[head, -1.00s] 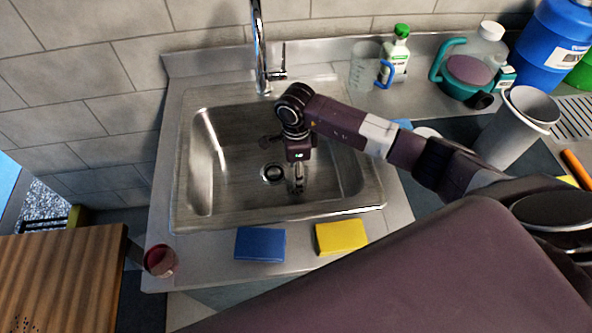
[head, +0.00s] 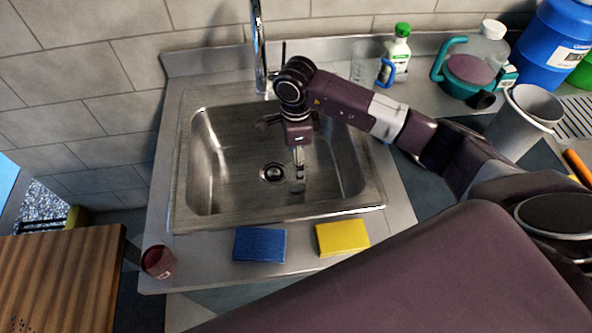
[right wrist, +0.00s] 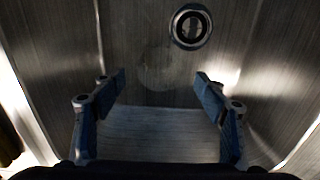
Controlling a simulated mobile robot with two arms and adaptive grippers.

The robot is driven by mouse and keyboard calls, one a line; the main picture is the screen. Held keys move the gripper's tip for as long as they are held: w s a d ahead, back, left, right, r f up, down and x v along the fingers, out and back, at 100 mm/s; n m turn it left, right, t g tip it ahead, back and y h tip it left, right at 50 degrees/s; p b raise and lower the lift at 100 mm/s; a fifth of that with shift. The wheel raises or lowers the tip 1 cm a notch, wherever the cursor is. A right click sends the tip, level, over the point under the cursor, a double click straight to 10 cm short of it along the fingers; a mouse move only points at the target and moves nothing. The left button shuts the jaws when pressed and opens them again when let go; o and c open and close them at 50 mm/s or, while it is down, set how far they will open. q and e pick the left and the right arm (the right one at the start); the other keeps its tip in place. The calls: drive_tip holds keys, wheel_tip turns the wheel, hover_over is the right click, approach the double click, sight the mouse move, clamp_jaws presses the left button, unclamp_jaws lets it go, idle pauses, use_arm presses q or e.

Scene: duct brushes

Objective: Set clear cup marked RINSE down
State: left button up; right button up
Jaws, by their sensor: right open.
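My right gripper (head: 299,184) is in the sink (head: 230,190), pointing down just right of the drain (head: 272,173). In the right wrist view its fingers (right wrist: 160,88) are spread apart with nothing solid between them. A faint round outline (right wrist: 156,66) shows on the sink floor beyond the fingers; I cannot tell whether it is the clear cup or a mark on the steel. No RINSE lettering is readable. A clear container with a blue handle (head: 385,72) stands on the counter behind the sink's right side. My left gripper is out of view.
A dark red cup (head: 158,262) stands at the counter's front left. A blue sponge (head: 259,245) and a yellow sponge (head: 342,237) lie before the sink. The faucet (head: 261,50) rises behind it. A green-capped bottle (head: 400,48) and teal-handled jug (head: 484,60) stand back right.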

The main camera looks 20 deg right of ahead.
wheel_tip(320, 180, up, 6)
drive_tip(key=b, duration=0.1)
drive_tip(key=shift+r, duration=0.15)
idle(0.4)
